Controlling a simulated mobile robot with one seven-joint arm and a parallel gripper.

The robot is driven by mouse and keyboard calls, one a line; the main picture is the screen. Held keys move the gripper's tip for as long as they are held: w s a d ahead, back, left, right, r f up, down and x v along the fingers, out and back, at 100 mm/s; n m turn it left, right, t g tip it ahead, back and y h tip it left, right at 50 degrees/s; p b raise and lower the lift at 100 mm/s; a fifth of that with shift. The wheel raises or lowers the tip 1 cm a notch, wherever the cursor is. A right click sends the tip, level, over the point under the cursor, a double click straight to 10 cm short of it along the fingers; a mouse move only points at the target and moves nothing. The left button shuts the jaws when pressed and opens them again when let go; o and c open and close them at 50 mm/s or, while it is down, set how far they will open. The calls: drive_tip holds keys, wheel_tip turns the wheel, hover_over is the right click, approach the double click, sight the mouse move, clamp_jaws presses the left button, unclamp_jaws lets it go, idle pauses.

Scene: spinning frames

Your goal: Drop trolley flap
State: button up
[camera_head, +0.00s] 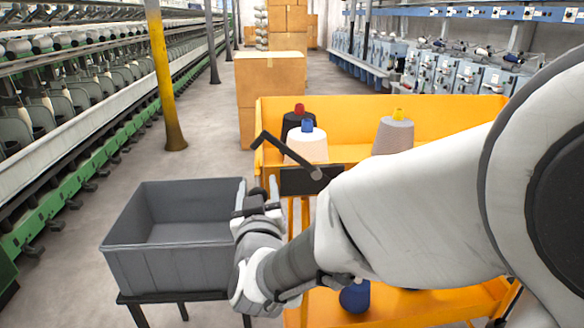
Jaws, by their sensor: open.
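The orange trolley (470,105) stands right of centre, its upper tray holding yarn cones. A dark bar with a bent end (285,152) slopes across the tray's near left side, beside a small dark plate (300,181). I cannot tell whether these belong to the flap or its latch, and the flap itself is not clearly seen. My gripper (258,192) is open, left of the dark plate and close to the right wall of the grey bin. My arm hides the tray's near right side. I cannot tell whether the gripper touches anything.
The empty grey bin (122,228) stands on a dark stand at the left. A white cone (306,146), a black cone and a grey cone (393,137) stand in the tray. A blue cone (355,297) is on the lower shelf. A yellow-banded post (163,80) and cartons (268,75) stand behind.

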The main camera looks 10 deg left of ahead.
idle(0.3)
clamp_jaws()
idle(1.3)
